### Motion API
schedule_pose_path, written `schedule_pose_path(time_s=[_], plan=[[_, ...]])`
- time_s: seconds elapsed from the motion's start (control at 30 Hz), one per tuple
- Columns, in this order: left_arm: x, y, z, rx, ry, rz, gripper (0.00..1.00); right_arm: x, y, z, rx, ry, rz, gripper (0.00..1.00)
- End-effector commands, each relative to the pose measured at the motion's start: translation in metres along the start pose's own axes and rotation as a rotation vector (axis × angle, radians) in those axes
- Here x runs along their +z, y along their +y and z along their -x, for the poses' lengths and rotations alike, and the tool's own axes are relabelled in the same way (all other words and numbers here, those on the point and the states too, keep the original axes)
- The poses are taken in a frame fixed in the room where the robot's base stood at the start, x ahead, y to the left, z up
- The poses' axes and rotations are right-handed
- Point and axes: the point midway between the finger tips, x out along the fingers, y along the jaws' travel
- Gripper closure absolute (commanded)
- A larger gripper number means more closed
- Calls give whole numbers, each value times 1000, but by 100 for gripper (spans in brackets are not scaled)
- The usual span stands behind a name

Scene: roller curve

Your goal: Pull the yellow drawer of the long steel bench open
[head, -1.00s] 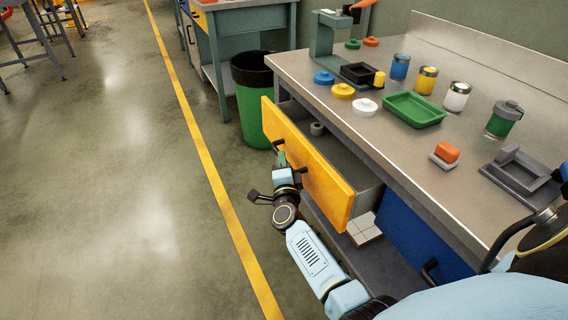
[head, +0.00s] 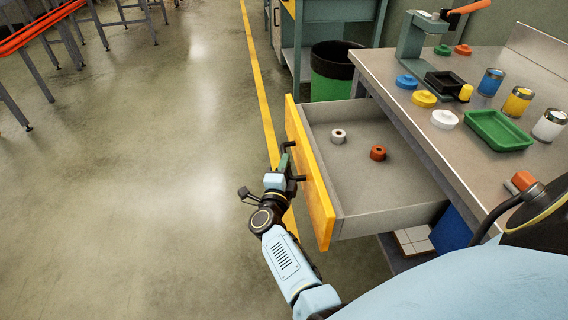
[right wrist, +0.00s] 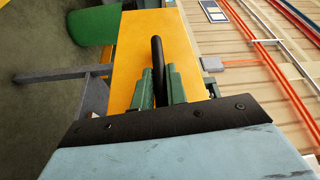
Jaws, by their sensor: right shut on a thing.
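The yellow drawer (head: 309,172) of the long steel bench (head: 402,92) stands well open in the head view. In the right wrist view the green fingers (right wrist: 160,87) close around the black handle (right wrist: 158,62) in front of the yellow face. My left gripper is not in view.
A green bin (head: 332,72) with a black rim stands behind the drawer. The bench top holds several lids, jars, a green tray (head: 497,131) and a press (head: 418,38).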

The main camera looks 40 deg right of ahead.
Motion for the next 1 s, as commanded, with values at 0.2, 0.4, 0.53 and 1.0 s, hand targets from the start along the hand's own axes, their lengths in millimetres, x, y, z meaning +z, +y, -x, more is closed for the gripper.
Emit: schedule_pose_path(time_s=[0.2,0.4,0.53,1.0], plan=[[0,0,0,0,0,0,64,0,0,0,1,4,0,100],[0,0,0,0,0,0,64,0,0,0,1,3,0,83],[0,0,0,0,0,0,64,1,0,0,1,2,0,66],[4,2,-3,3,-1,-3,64,1,0,20,3,1,1,64]])
